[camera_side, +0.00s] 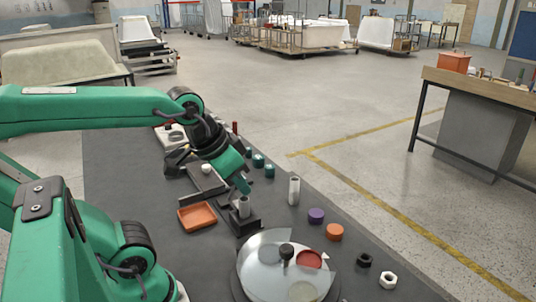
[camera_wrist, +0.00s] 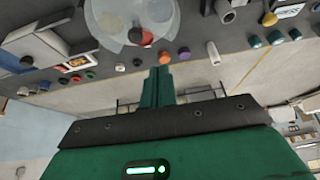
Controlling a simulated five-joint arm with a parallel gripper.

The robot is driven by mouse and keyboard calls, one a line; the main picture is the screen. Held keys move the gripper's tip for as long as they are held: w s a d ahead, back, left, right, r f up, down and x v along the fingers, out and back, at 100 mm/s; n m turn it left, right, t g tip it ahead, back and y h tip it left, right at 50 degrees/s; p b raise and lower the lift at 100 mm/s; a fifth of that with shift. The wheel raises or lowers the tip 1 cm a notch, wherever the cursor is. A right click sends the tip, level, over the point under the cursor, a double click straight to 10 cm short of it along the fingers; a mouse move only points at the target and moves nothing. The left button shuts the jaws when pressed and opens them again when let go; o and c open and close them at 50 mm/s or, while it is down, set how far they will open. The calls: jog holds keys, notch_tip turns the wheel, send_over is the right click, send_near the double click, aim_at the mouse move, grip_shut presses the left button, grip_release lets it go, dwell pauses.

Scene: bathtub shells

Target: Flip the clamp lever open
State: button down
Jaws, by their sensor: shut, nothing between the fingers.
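My gripper (camera_side: 242,187) points down over the dark bench, just above and beside a grey upright cylinder on a black bracket (camera_side: 244,207). In the wrist view my gripper's green fingers (camera_wrist: 157,78) are together, with nothing between them. My arm hides part of that area.
A round disc (camera_side: 260,262) with a dark knob fills the near bench. An orange tray (camera_side: 197,216) lies left of my gripper. A white cylinder (camera_side: 294,190), purple cap (camera_side: 316,215), orange cap (camera_side: 334,232) and white nut (camera_side: 388,280) line the right side.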

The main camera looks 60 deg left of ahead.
jog(key=w+a+f+n+g+y, duration=0.1)
jog(key=w+a+f+n+g, duration=0.15)
jog(key=w+a, duration=1.5)
jog(key=a+f+g, duration=0.2)
jog(key=a+f, duration=0.3)
jog(key=a, duration=0.6)
jog(key=shift+w+a+f, duration=0.2)
jog(key=shift+w+a, duration=0.05)
jog(key=shift+a, duration=0.1)
jog(key=shift+f, duration=0.15)
jog(key=s+f, duration=0.3)
jog(key=f, duration=0.5)
jog(key=shift+f, duration=0.35)
